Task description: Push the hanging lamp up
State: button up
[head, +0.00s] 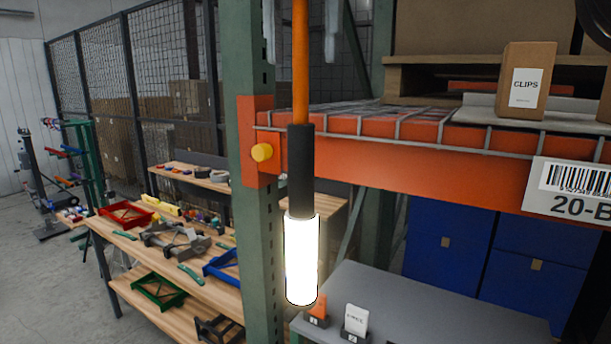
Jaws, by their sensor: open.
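The hanging lamp (302,258) is a lit white tube with a black handle (301,170) above it. It hangs upright on an orange cord (301,62) that runs out of the top of the head view. It hangs in front of the orange shelf beam and beside the green rack post. Its lower end is near the level of the grey table top. My gripper is not in view.
A green rack post (258,200) and an orange beam (420,160) stand close behind the lamp. A CLIPS box (526,82) sits on the shelf. A grey table (430,310) is lower right. A wooden workbench (125,240) with tools is left, with open floor (45,285) beside it.

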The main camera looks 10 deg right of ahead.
aim_at(302, 161)
notch_tip(302, 161, down, 14)
jog(key=b, duration=0.3)
jog(key=shift+f, duration=0.25)
